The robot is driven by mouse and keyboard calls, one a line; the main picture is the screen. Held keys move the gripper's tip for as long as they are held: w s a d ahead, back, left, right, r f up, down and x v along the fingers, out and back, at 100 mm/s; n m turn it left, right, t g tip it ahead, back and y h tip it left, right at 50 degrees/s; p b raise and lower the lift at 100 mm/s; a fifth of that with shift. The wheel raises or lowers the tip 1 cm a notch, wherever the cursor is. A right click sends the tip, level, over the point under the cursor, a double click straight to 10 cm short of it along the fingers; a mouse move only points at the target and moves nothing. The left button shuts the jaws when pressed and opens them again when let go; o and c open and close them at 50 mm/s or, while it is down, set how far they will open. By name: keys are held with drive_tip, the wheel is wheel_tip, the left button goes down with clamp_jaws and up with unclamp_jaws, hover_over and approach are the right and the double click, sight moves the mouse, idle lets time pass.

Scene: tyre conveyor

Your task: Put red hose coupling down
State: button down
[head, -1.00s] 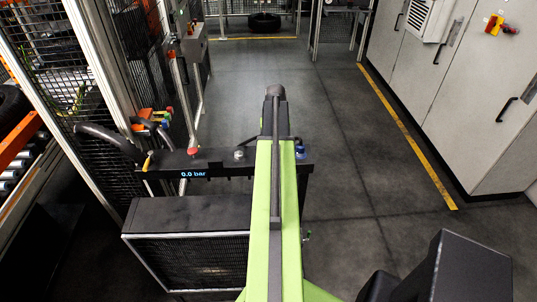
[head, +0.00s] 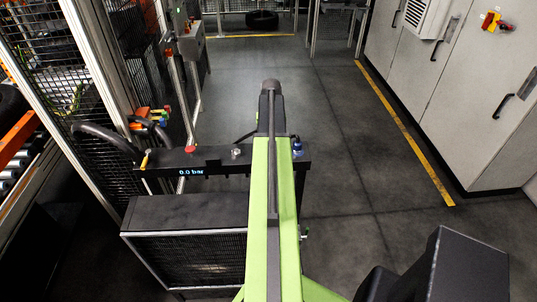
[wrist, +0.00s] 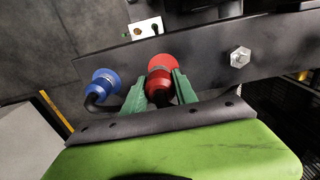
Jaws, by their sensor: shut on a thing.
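In the wrist view the red hose coupling (wrist: 160,82) sits between the two green fingers of my gripper (wrist: 159,88), which is shut on it. Its wide red rim is close to the dark bar (wrist: 205,62); I cannot tell whether it touches. A blue coupling (wrist: 103,84) with a black hose is beside it on the left, apart from the fingers. In the head view my arm hides the gripper and the red coupling. The dark bar (head: 210,160) crosses behind my arm there, with a blue coupling (head: 298,148) just right of the arm.
A hex bolt (wrist: 240,57) is on the bar, right of the gripper. In the head view a red knob (head: 190,149) and a "0.0 bar" display (head: 191,171) are on the bar. A black mesh-fronted box (head: 190,245) stands below. The floor (head: 345,150) to the right is clear.

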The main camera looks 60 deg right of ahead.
drive_tip(key=shift+w+f, duration=0.15)
drive_tip(key=shift+w, duration=0.15)
wheel_tip(320, 180, down, 4)
drive_tip(key=b, duration=0.4)
drive_tip(key=shift+f, duration=0.2)
drive_tip(key=shift+r, duration=0.25)
drive_tip(key=shift+f, duration=0.2)
drive_tip(key=c, duration=1)
unclamp_jaws()
drive_tip(key=shift+o, duration=0.2)
wheel_tip(320, 180, up, 13)
drive_tip(key=p, duration=1.2)
drive_tip(key=shift+f, duration=0.3)
